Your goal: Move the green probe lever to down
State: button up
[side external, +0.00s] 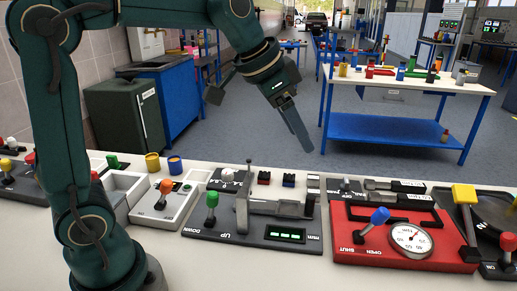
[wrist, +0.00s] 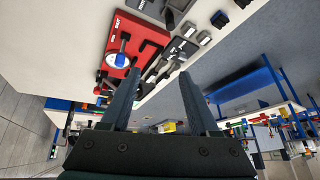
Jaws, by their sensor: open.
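The green probe lever (side external: 211,199) stands on a dark grey panel (side external: 205,239) in the side external view. It has a round green knob on a short stem, with the words UP and DOWN printed in front of its base. It looks nearly upright; which mark it rests at is hard to tell. A grey upright probe with a block stands just right of it. My gripper (side external: 303,138) is high above and to the right of the lever, apart from everything. In the wrist view, the two fingers of my gripper (wrist: 160,78) are spread and empty. The lever is not identifiable there.
A red panel (side external: 345,249) with a blue-knobbed lever (side external: 380,215) and a gauge (side external: 411,238) lies right of the dark panel. A tray with an orange-knobbed lever (side external: 166,186) is to its left. A small lit display (side external: 286,234) sits on the dark panel.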

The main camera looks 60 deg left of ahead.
jog(key=shift+g, duration=0.8)
jog(key=a+x, duration=0.1)
jog(key=x, duration=0.4)
jog(key=a+x, duration=0.1)
jog(key=x, duration=0.4)
jog(key=a+x, duration=0.1)
jog(key=x, duration=0.4)
jog(key=shift+a+f, duration=0.2)
jog(key=shift+f, duration=0.2)
jog(key=x, duration=0.4)
jog(key=w+d+x, duration=0.1)
jog(key=shift+f, duration=0.15)
jog(key=shift+w+d, duration=0.45)
jog(key=shift+w, duration=0.05)
